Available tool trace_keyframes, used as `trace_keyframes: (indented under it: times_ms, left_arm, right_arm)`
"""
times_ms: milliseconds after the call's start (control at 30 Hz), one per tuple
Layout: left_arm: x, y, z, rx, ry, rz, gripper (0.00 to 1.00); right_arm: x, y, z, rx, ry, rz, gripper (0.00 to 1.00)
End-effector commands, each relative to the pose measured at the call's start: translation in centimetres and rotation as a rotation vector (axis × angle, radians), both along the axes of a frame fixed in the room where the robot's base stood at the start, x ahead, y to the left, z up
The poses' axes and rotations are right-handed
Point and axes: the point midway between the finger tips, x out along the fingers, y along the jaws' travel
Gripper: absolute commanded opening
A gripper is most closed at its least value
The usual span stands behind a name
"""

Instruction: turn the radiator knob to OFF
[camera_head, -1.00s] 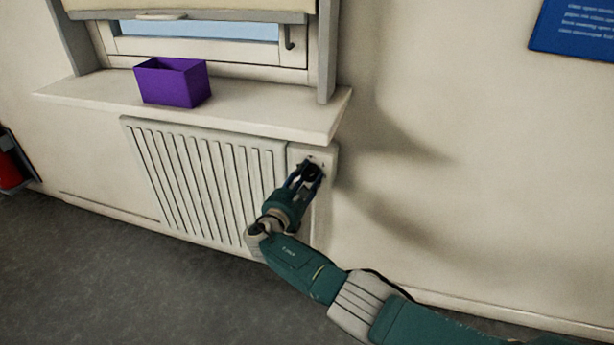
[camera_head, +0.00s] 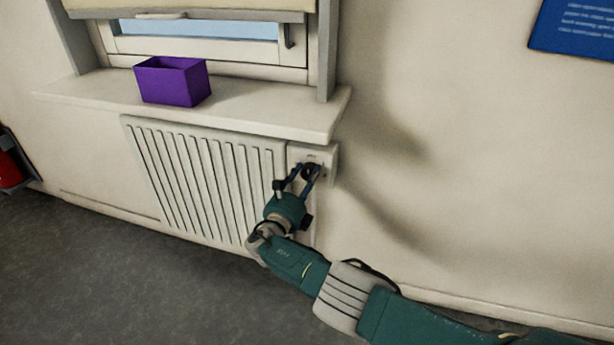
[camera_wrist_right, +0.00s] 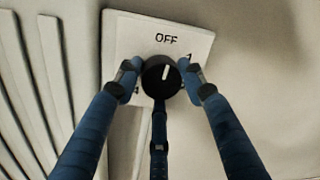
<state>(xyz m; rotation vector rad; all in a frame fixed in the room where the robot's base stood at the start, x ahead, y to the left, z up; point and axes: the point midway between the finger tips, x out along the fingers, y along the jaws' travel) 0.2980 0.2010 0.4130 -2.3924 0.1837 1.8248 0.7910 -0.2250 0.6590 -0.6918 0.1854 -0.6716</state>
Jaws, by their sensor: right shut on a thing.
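The radiator knob (camera_wrist_right: 158,82) is round and black, with a white pointer line, on a pale plate (camera_wrist_right: 120,36) marked OFF. In the right wrist view the pointer leans slightly right of straight up, nearly towards the word OFF. In the head view the knob (camera_head: 309,170) is small and partly covered, at the right end of the white radiator (camera_head: 205,180). My right gripper (camera_wrist_right: 160,74) is shut on the knob, with blue fingers on its left and right sides and a third finger below. It also shows in the head view (camera_head: 307,175). My left gripper is out of view.
A window sill (camera_head: 262,113) juts out above the radiator and knob, with a purple open box (camera_head: 174,88) on it. A blue sign (camera_head: 575,30) hangs on the wall at upper right. Bare wall lies right of the knob.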

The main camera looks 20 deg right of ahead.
Motion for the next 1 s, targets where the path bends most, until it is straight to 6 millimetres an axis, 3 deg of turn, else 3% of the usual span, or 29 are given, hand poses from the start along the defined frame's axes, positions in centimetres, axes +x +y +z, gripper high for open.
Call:
trace_keyframes:
  times_ms: [767, 800, 867, 1000]
  left_arm:
    - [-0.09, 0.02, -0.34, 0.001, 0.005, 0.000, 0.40]
    - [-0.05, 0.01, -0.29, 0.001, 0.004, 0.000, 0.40]
    - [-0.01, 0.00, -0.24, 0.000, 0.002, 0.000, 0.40]
    - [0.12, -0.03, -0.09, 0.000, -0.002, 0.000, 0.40]
  right_arm:
    - [0.26, 0.16, 0.50, -0.087, 0.049, 0.005, 0.14]
    - [0.27, 0.17, 0.51, -0.087, 0.049, 0.006, 0.46]
    - [0.27, 0.17, 0.51, -0.087, 0.049, 0.006, 0.58]
    - [0.19, 0.14, 0.34, -0.085, 0.051, 0.005, 0.59]
